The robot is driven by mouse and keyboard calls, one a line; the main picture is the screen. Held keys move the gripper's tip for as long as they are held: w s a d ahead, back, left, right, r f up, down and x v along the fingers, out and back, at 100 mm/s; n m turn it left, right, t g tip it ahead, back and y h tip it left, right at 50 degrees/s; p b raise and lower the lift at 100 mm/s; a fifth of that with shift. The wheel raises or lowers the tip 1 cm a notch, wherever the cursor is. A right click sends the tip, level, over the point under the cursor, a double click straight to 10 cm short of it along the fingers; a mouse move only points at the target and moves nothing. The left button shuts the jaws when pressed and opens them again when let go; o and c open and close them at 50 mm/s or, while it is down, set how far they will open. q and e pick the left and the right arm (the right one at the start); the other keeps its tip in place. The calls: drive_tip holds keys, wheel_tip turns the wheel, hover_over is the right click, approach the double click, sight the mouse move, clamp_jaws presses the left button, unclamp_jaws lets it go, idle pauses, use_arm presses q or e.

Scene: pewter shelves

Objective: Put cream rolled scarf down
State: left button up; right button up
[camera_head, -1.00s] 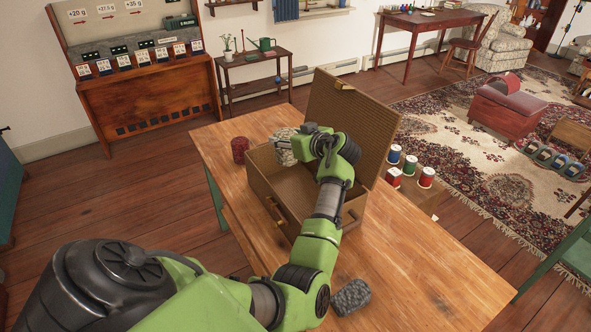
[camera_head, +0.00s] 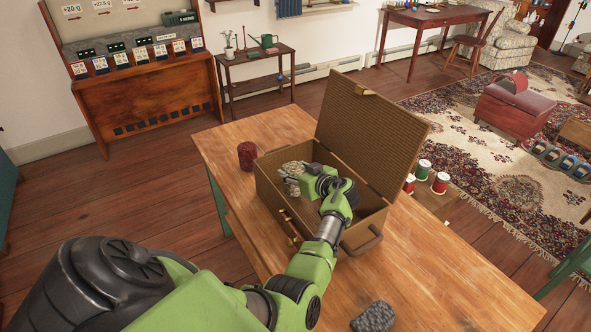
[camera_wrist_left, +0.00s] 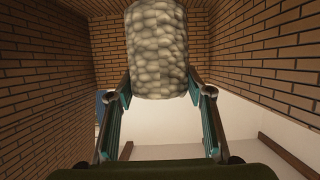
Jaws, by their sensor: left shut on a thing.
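The cream rolled scarf (camera_head: 290,171) is inside the left end of an open brown case (camera_head: 271,198) on the wooden table. My left gripper (camera_head: 303,180) is shut on it, reaching down into the case. In the left wrist view the knobbly scarf (camera_wrist_left: 157,48) stands between the two fingers of my left gripper (camera_wrist_left: 158,94), with the case's brick-patterned walls (camera_wrist_left: 255,45) around it. Whether the scarf touches the case floor is hard to tell. My right gripper is not in view.
The case lid (camera_head: 372,122) stands open on the far right side. A dark red roll (camera_head: 246,156) stands left of the case, and a grey roll (camera_head: 373,317) lies at the table's front. Thread spools (camera_head: 440,182) stand beyond the table. The table's right part is bare.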

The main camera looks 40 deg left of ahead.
use_arm(q)
drive_tip(key=shift+f+b, duration=0.3)
drive_tip(key=shift+f, duration=1.5)
drive_tip(key=o, duration=1.1)
drive_tip(key=shift+o, duration=0.2)
drive_tip(key=shift+r, duration=0.1)
drive_tip(key=shift+r+p, duration=0.15)
drive_tip(key=shift+p, duration=0.2)
drive_tip(key=shift+d, duration=0.4)
drive_tip(key=b+v, duration=0.1)
drive_tip(key=v, duration=0.5)
drive_tip(key=shift+s+d+r, duration=0.15)
drive_tip(key=shift+d+r, duration=0.1)
drive_tip(key=shift+d, duration=0.05)
